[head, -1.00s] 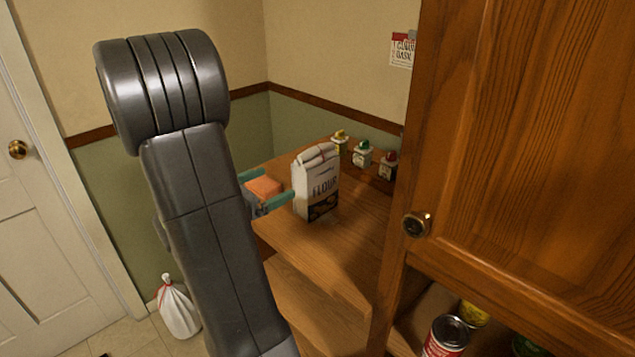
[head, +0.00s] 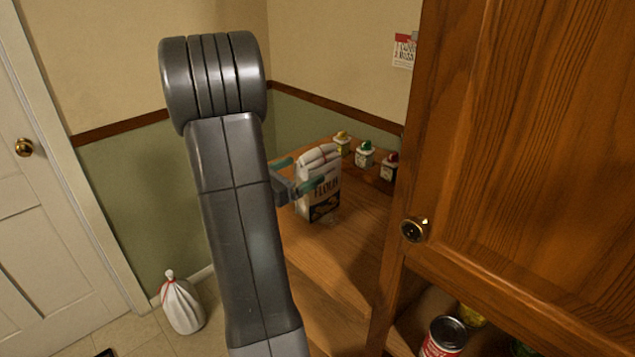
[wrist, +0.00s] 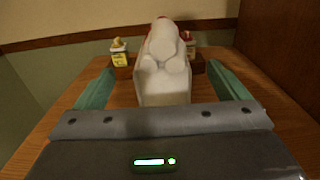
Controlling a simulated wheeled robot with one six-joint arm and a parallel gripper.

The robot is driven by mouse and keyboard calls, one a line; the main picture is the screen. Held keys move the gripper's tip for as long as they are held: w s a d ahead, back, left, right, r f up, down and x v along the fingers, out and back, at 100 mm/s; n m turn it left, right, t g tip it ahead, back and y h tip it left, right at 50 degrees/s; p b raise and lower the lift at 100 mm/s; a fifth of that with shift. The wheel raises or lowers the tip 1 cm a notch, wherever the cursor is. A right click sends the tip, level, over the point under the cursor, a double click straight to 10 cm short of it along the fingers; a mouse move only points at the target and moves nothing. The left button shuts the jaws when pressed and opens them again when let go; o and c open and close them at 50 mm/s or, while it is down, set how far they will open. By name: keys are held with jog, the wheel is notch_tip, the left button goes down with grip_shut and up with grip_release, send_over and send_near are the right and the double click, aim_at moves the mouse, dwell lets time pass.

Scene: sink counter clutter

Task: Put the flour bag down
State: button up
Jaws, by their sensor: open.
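The white flour bag (head: 320,185) stands upright on the wooden counter in the head view, its dark label low on the front. It also shows in the wrist view (wrist: 163,85), seen from above between the two teal fingers. My gripper (head: 298,174) is open, with its fingers apart on either side of the bag's upper part. In the wrist view my gripper (wrist: 160,88) has visible gaps between each finger and the bag. The bag's lower part is hidden in the wrist view.
Several small spice containers (head: 365,153) stand behind the bag on the counter (head: 345,245). A wooden cabinet door (head: 520,140) is close on the right. Cans (head: 446,336) sit on a shelf below it. A white tied bag (head: 182,303) is on the floor at left.

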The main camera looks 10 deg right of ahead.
aim_at(313, 165)
jog(key=shift+p+x, duration=0.55)
jog(key=shift+x, duration=1.8)
jog(key=shift+s, duration=0.1)
jog(key=shift+c, duration=0.2)
jog(key=c, duration=1.8)
grip_shut()
jog(key=shift+r, duration=0.15)
